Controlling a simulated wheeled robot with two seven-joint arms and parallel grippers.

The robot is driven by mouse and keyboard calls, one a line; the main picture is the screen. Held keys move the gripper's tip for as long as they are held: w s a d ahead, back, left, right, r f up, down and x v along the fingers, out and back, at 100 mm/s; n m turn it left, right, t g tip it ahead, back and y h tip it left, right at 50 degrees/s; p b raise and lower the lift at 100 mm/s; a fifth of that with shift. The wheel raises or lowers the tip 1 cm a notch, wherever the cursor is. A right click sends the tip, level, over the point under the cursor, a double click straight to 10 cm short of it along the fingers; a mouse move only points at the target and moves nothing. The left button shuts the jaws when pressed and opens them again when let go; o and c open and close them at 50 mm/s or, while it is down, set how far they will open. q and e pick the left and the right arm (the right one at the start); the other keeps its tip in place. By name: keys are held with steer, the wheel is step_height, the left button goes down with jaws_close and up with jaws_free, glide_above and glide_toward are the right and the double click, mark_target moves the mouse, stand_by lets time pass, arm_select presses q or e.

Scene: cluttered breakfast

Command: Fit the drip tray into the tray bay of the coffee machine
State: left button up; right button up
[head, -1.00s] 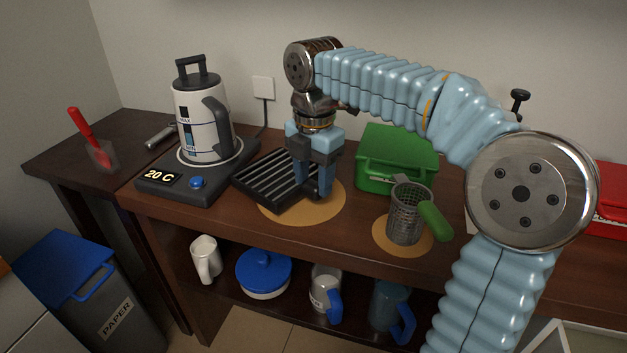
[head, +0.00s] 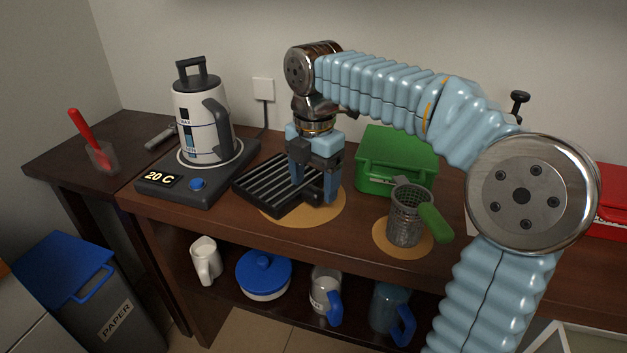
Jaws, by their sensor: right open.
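The drip tray (head: 268,190) is black with a slatted top and lies on the counter, partly over a round tan mat (head: 305,213). My right gripper (head: 313,188) is open at the tray's right end, with its fingers pointing down and spread apart. One finger is over the tray's slats and the other is by its right edge. Whether either finger touches the tray I cannot tell. The coffee machine and its tray bay cannot be made out in this view. My left gripper is not in view.
A kettle (head: 196,130) stands on a dark base (head: 160,183) left of the tray. A green box (head: 385,175) and a metal strainer with a green handle (head: 405,220) stand to the right. Mugs and a blue-lidded dish (head: 263,273) sit on the shelf below.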

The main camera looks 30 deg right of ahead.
step_height(320, 180, up, 12)
steer(key=p, duration=0.2)
steer(key=shift+f, duration=0.2)
steer(key=shift+s, duration=0.15)
